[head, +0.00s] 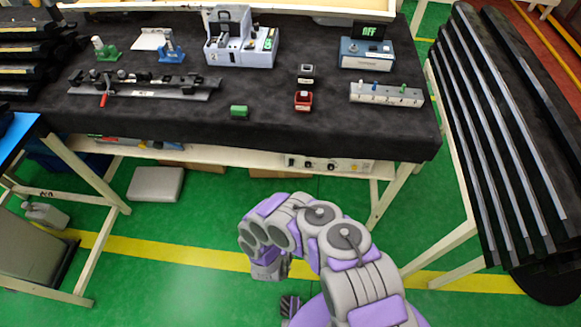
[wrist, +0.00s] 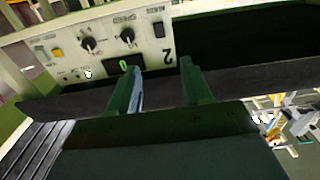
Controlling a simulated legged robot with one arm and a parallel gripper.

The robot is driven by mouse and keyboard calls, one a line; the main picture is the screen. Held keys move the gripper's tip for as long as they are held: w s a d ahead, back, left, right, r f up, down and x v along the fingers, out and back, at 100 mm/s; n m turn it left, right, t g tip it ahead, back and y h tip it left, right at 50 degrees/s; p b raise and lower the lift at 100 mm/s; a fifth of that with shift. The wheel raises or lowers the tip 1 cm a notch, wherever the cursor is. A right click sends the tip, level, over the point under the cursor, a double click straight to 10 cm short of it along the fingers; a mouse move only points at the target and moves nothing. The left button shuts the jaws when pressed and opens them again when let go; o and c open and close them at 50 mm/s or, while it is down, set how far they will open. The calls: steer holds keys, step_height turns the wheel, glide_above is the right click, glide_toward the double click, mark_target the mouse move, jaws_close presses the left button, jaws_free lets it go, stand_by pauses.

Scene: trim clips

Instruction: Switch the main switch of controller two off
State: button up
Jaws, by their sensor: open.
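The pale front panel of controller two (wrist: 100,48) fills the upper left of the wrist view, seen upside down and tilted, with a large "2" on it. A black rocker switch (wrist: 158,30) sits near the "2", with a small label beside it; its position cannot be told. The panel also has two dark knobs, a yellow button and a small display with a green digit. In the head view, the controller (head: 330,164) sits under the table. My gripper (wrist: 160,66) is open and empty, its fingers pointing toward the panel and apart from it. In the head view it hangs low before the table (head: 268,268).
The table (head: 330,132) above carries several fixtures, a grey machine marked 2 (head: 240,45) and a display reading OFF (head: 369,32). A table leg (head: 392,195) stands right of the controller. A rack of dark strips (head: 500,130) stands at the right. Green floor is open in front.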

mark_target(291, 163)
steer(key=w+b, duration=0.1)
steer(key=w, duration=0.4)
steer(key=w+b, duration=0.2)
steer(key=w, duration=0.4)
steer(key=w+b, duration=0.2)
steer(key=w, duration=0.3)
steer(key=shift+w+d, duration=0.15)
steer(key=shift+d, duration=0.15)
steer(key=shift+c, duration=0.4)
jaws_close()
